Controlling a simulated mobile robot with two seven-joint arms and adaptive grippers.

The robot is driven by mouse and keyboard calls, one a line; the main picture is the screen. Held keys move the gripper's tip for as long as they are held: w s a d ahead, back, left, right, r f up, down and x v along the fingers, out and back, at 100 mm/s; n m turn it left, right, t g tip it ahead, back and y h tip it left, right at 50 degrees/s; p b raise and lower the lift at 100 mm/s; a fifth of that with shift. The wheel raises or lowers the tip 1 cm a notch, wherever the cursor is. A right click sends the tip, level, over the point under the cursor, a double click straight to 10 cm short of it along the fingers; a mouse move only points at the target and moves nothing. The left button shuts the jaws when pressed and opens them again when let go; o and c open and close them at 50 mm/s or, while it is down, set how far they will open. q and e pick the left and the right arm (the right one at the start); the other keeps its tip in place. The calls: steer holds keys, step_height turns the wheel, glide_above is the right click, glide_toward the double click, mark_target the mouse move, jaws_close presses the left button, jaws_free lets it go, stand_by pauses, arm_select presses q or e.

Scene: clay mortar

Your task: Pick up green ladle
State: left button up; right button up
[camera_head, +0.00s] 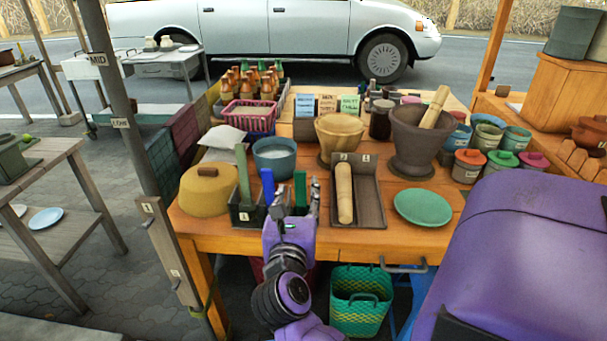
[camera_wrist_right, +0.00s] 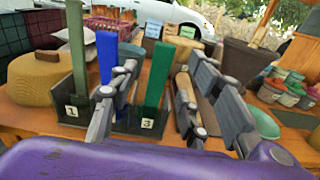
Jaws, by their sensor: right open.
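Several upright handles stand in a dark holder (camera_head: 246,216) with numbered slots at the front of the wooden table. The dark green ladle handle (camera_head: 300,188) is in the slot marked 3; it also shows in the right wrist view (camera_wrist_right: 157,75). A blue handle (camera_head: 267,186) is beside it, and a paler grey-green handle (camera_head: 242,174) stands at the left in slot 1. The ladle heads are not visible. My right gripper (camera_head: 294,200) is open at the holder, its fingers on either side of the dark green handle in the wrist view. Contact cannot be told. My left gripper is not in view.
A dark tray (camera_head: 371,209) with a wooden rolling pin (camera_head: 344,192) lies just right of the gripper. A yellow-brown lidded pot (camera_head: 205,195), teal bowl (camera_head: 274,158), green plate (camera_head: 423,207) and a mortar (camera_head: 410,150) with pestle crowd the table.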

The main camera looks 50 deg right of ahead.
mark_target(300, 180)
steer(key=x, duration=0.3)
steer(key=p+x, duration=0.1)
steer(key=x, duration=0.1)
steer(key=shift+w+d+r, duration=0.15)
steer(key=shift+d+r, duration=0.1)
steer(key=shift+d, duration=0.1)
steer(key=shift+w+d+f, duration=0.1)
steer(key=shift+w+d, duration=0.1)
steer(key=shift+d, duration=0.1)
steer(key=shift+c, duration=0.4)
jaws_close()
